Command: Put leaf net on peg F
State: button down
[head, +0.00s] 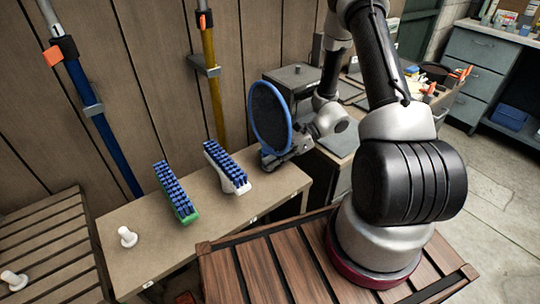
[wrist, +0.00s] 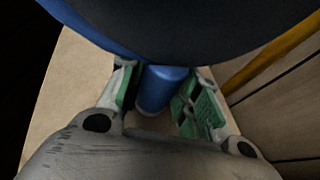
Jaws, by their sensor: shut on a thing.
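The leaf net (head: 270,117) has a blue oval rim and dark mesh. It stands upright above the right end of the tan bench in the head view. In the wrist view its blue handle (wrist: 165,86) lies between the green-padded fingers of my gripper (wrist: 160,100), and its dark mesh (wrist: 200,25) fills the top. My gripper (head: 274,158) is shut on the handle, just below the net. A white peg (head: 127,237) stands bare at the bench's left part. I cannot read which peg is F, and any peg under the net is hidden.
The tan bench (head: 140,215) also carries a green brush (head: 176,192) and a white brush (head: 227,167), both blue-bristled. A blue pole (head: 95,105) and a yellow pole (head: 212,80) stand against the wall. A slatted bench (head: 45,240) with another white peg (head: 13,280) is at left.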

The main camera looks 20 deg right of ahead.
jog(key=c, duration=0.9)
grip_release()
jog(key=shift+c, duration=0.2)
jog(key=o, duration=0.5)
jog(key=shift+c, duration=0.2)
jog(key=v, duration=1.1)
jog(key=shift+d+f, duration=0.1)
